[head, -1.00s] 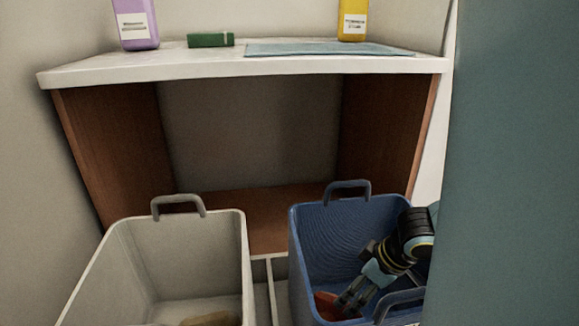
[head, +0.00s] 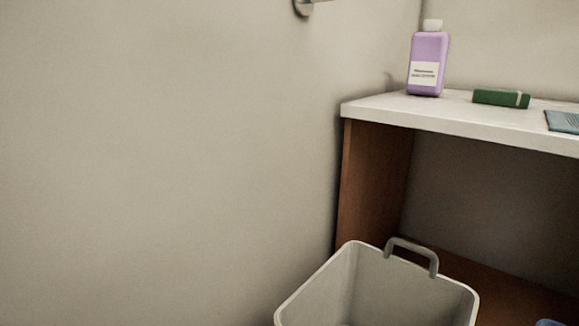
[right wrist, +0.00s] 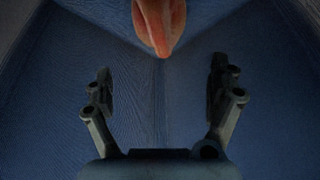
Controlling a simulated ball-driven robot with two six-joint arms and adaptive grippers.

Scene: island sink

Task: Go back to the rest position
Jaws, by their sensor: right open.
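My right gripper (right wrist: 162,92) shows in the right wrist view with its two fingers apart and nothing between them. It is inside the blue bin, whose ribbed blue wall (right wrist: 55,110) fills that view. An orange-red item (right wrist: 159,22) lies ahead of the fingertips at the top of the view, apart from them. Neither gripper shows in the head view now. My left gripper is in no frame.
In the head view a grey bin (head: 345,290) stands below a white shelf (head: 460,122). A purple bottle (head: 428,65), a green box (head: 497,98) and a blue-grey mat (head: 562,121) are on the shelf. A bare wall (head: 150,160) fills the left.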

